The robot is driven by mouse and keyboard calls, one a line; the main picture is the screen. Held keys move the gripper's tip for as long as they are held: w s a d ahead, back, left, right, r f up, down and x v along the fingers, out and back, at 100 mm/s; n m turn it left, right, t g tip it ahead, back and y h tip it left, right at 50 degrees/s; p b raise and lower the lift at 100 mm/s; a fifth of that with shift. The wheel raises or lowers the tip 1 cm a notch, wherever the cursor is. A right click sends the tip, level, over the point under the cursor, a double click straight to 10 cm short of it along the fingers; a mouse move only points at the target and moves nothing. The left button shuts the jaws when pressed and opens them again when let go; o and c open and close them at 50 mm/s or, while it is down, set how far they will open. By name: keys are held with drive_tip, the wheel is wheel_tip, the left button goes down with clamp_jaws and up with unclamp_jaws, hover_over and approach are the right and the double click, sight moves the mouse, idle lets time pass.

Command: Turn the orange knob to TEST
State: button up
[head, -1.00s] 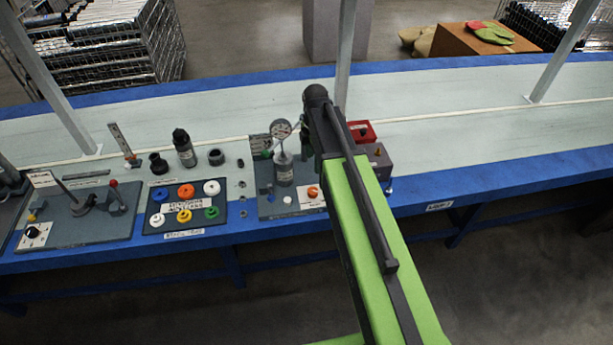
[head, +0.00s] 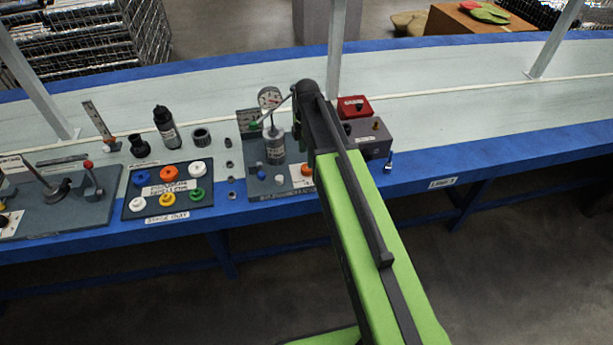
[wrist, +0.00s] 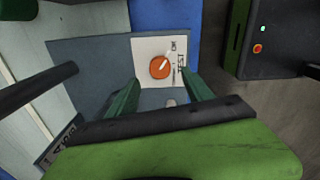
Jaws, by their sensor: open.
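The orange knob (wrist: 159,68) sits on a white label plate (wrist: 148,46) in the wrist view. A white pointer line on the knob points up and right, towards the printed labels. One label, to the right of the knob, seems to read TEST (wrist: 181,61). My gripper (wrist: 161,77) is open, its green fingers apart on the left and right of the knob's near side. I cannot tell how high they are above it. In the head view the knob (head: 307,170) shows just left of my arm, which hides part of its plate; the fingers are hidden there.
A pressure gauge (head: 270,98) and a grey cylinder (head: 274,146) stand on the knob's panel. A red box (head: 355,107) and a grey box (head: 368,138) are to the right. A tray of coloured knobs (head: 141,205) lies left. The bench beyond is clear.

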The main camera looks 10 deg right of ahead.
sight(307, 170)
wheel_tip(307, 170, down, 6)
drive_tip(key=b, duration=0.4)
drive_tip(key=shift+f+b, duration=0.15)
drive_tip(key=shift+b, duration=0.2)
clamp_jaws()
